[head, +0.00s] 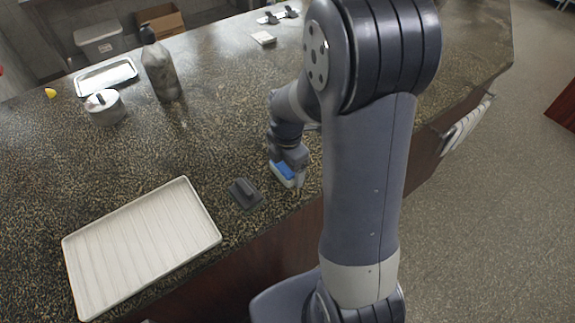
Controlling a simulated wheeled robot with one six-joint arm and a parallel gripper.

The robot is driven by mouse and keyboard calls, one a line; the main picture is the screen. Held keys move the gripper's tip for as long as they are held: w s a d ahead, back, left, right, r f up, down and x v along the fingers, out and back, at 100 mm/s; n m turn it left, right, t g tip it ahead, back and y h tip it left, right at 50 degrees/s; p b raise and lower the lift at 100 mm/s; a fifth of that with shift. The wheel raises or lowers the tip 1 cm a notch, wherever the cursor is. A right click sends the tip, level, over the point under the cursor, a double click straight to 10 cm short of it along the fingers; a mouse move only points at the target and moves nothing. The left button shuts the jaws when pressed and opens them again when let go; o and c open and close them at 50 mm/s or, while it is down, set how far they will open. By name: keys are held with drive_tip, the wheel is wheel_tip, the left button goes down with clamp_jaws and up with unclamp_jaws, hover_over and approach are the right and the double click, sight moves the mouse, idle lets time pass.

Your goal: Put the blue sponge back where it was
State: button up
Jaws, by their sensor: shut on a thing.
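The blue sponge (285,169) is at the counter's front edge, right of the dark scraper-like block, under my gripper. It has a blue upper part and a paler lower part. My gripper (288,172) points down and is shut on the sponge. Part of the sponge is hidden by the gripper. I cannot tell whether the sponge touches the counter.
A ridged white tray (207,212) lies front left, beside a dark handled block (245,193). A grey bottle (160,72), a lidded tin (105,108) and a metal tray (133,73) stand farther back. The speckled counter (220,130) is clear in the middle.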

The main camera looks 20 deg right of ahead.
drive_tip(key=o, duration=0.9)
wheel_tip(320, 180, up, 12)
drive_tip(key=shift+r, duration=0.15)
